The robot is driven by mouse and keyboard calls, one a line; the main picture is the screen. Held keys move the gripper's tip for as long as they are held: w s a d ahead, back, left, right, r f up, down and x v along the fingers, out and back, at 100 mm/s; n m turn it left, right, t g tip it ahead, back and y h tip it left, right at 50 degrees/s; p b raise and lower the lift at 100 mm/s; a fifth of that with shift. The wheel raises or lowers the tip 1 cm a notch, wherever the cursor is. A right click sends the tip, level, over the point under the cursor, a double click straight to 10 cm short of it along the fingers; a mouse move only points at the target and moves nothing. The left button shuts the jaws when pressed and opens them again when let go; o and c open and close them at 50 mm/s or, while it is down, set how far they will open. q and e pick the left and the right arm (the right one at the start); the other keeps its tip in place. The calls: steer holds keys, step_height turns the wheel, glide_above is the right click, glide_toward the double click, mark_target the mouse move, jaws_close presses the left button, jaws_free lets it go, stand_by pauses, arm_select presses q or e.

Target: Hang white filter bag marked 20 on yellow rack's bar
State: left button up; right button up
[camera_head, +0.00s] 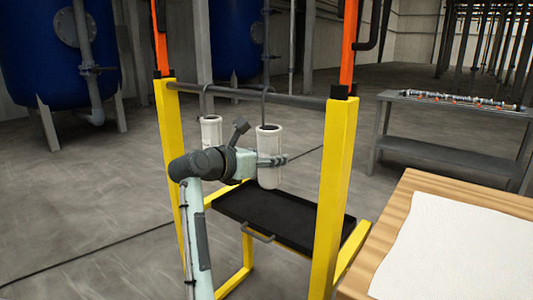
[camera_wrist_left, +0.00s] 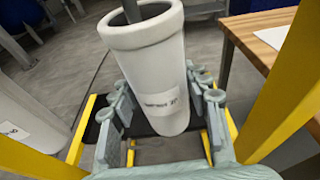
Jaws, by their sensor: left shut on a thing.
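The yellow rack (camera_head: 335,165) stands ahead with a dark horizontal bar (camera_head: 235,93) between its posts. One white filter bag (camera_head: 269,142) is below the bar, with its grey hook reaching up to the bar; whether the hook rests on it I cannot tell. My left gripper (camera_head: 276,161) is shut on this bag, with a finger on each side of it in the left wrist view (camera_wrist_left: 160,108). Its label (camera_wrist_left: 160,102) is too blurred to read surely. A second white bag (camera_head: 211,131) is at the bar's left part, its hook at the bar. My right gripper is out of view.
A black tray (camera_head: 285,222) lies low in the rack, below the bags. A wooden table (camera_head: 425,182) with a white cloth (camera_head: 455,250) is at the right. A grey bench (camera_head: 450,108) and blue tanks (camera_head: 40,50) stand behind.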

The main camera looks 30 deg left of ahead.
arm_select(q)
steer(key=shift+f, duration=0.15)
steer(key=o, duration=1.1)
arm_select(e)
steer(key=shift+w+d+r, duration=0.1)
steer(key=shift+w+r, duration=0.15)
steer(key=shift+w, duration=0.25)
arm_select(q)
steer(key=v, duration=1.2)
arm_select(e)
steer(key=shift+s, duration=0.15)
